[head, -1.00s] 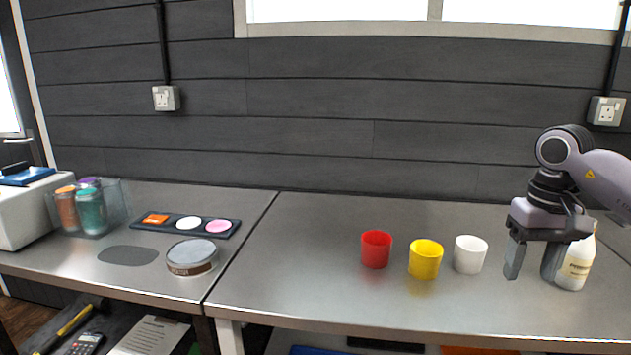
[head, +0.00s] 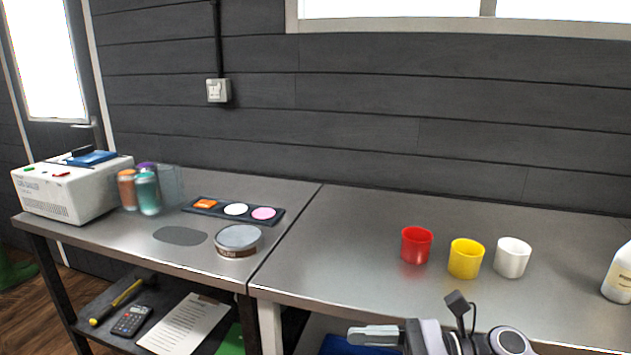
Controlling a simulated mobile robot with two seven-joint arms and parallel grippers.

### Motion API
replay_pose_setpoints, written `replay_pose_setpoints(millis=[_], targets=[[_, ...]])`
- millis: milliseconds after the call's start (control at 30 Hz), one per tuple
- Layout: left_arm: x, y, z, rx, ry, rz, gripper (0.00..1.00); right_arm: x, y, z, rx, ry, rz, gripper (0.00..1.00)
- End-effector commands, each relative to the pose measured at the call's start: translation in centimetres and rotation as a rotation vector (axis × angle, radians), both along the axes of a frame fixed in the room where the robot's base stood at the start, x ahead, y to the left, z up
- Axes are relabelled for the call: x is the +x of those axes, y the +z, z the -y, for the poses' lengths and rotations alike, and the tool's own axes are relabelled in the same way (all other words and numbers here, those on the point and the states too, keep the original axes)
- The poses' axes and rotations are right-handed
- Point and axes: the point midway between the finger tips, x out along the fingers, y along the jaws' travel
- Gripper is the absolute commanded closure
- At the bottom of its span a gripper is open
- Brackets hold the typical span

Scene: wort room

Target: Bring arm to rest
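My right arm is low at the bottom edge of the head view. Its gripper (head: 376,335) points left in front of the worktop's front edge, partly cut off by the frame. I cannot tell whether its fingers are apart, and I see nothing held in it. My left gripper is not in view. A white bottle (head: 619,275) stands on the right worktop (head: 340,260) at the right edge, apart from the gripper.
Red (head: 416,246), yellow (head: 466,260) and white (head: 512,258) cups stand on the right worktop. The left worktop holds a sieve (head: 237,241), a dark tray (head: 221,210) with coloured discs, jars (head: 148,194) and a white machine (head: 65,190). A shelf below holds a calculator (head: 131,320).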

Motion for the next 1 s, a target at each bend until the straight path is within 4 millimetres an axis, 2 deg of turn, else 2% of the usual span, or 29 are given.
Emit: replay_pose_setpoints(millis=[67, 167, 267, 367, 467, 567, 667, 800, 833, 900, 1000], targets=[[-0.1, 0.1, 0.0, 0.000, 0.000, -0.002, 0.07, -0.2, 0.0, -0.7, 0.161, -0.088, -0.225, 0.43], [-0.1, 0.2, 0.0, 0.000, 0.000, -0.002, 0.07, 0.1, -0.3, -0.5, 0.362, -0.197, -0.519, 0.43], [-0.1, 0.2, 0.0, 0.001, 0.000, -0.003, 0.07, 0.5, -1.4, 0.5, 0.568, -0.302, -0.826, 0.43], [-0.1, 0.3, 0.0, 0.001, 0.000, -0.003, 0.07, 0.7, -3.6, 2.2, 0.781, -0.401, -1.138, 0.43], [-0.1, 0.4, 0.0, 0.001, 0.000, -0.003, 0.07, 0.3, -6.7, 4.3, 1.004, -0.498, -1.444, 0.43], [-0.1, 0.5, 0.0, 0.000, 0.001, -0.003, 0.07, -1.1, -10.6, 6.6, 1.244, -0.594, -1.744, 0.43], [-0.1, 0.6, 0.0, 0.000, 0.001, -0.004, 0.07, -3.6, -15.0, 8.7, 1.502, -0.688, -2.024, 0.43], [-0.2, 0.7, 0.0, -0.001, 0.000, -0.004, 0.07, -8.3, -20.5, 11.0, 1.864, -0.808, -2.329, 0.43], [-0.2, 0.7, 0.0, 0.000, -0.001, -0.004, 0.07, -9.3, -21.4, 11.4, -1.895, 0.812, 2.327, 0.43], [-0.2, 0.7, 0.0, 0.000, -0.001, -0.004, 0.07, -11.4, -23.1, 12.0, -1.835, 0.770, 2.173, 0.43], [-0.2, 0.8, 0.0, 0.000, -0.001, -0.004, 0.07, -13.6, -24.7, 12.5, -1.778, 0.728, 2.026, 0.43]])
